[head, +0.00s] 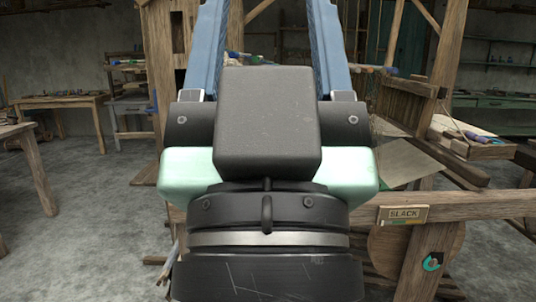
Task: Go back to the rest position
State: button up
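My gripper (268,35) fills the middle of the head view. It has a black body, pale green sides and two long blue fingers pointing up and away. The fingers stand wide apart, with only background in the gap that shows. Their tips are cut off by the top edge. The wooden handloom (480,207) stands behind and to the right, partly hidden by my gripper. A sign reading "SLACK" (404,215) is on its front beam. I cannot tell whether my gripper touches the loom.
A round wooden disc (400,262) and a teal hook-like mark (432,262) are below the sign. A wooden tray with spools (470,140) is at right. Wooden tables (62,101) stand at left. The grey floor (95,235) at left is clear.

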notch_tip(320, 180, up, 28)
jog(key=p, duration=2.5)
jog(key=shift+p, duration=0.35)
jog(key=shift+c, duration=1)
jog(key=shift+f, duration=0.1)
